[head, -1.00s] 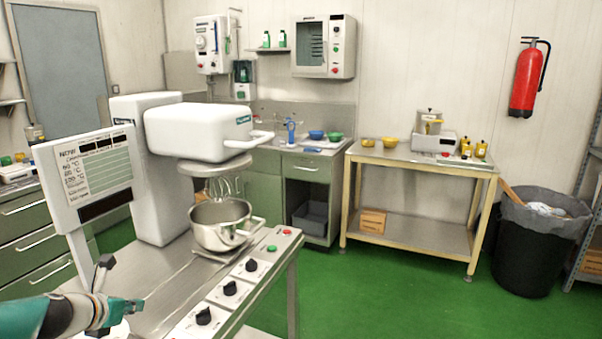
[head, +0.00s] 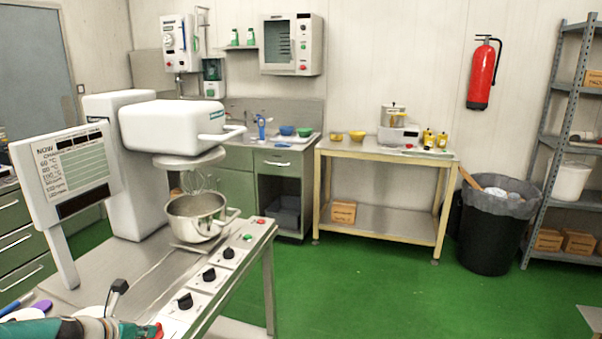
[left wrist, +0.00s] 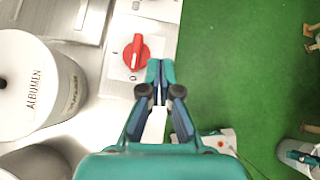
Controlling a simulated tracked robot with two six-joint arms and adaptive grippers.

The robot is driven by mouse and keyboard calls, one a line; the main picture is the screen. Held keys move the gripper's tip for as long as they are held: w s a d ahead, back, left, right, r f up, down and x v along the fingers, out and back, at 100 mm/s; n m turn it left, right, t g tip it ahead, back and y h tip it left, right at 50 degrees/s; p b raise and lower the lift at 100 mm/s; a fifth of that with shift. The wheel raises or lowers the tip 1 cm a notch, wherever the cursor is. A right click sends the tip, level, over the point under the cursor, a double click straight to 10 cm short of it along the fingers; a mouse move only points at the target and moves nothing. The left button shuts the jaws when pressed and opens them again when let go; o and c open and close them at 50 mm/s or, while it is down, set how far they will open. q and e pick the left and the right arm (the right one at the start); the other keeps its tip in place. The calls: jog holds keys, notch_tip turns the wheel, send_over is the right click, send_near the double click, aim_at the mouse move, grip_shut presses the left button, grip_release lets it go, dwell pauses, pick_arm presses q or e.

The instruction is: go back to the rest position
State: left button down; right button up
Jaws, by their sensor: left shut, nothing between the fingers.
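My left gripper (head: 150,329) is at the bottom left of the head view, low over the front of the steel mixer bench (head: 120,265). In the left wrist view its fingers (left wrist: 160,68) are shut with nothing between them. Their tips point at a red knob (left wrist: 137,52) on a white plate and look close to it; I cannot tell whether they touch. A white tub marked ALBUMEN (left wrist: 35,85) stands left of the fingers. My right gripper does not show.
The mixer (head: 170,127) holds a steel bowl (head: 198,217) behind a row of black knobs (head: 209,274). A sign board (head: 72,170) stands at left. A table (head: 390,152), a black bin (head: 490,235) and a shelf rack (head: 548,140) stand beyond. The green floor (head: 370,290) is clear.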

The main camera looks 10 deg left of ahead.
pick_arm(q)
jog(key=s+d+f+m+g+h, duration=0.1)
jog(key=s+d+f+m+g, duration=0.3)
jog(key=d+f, duration=0.6)
jog(key=s+d+f+m+g+h, duration=0.2)
jog(key=s+d+f+m, duration=0.4)
jog(key=d+f, duration=0.45)
jog(key=s+d+f+m+g, duration=0.1)
jog(key=s+d+f+m, duration=0.2)
jog(key=s+m, duration=0.5)
jog(key=s+d+f+m+g, duration=0.1)
jog(key=s+d+f+m, duration=0.3)
jog(key=s+m, duration=0.4)
jog(key=m, duration=0.7)
jog(key=shift+d+f, duration=0.15)
jog(key=shift+d, duration=0.15)
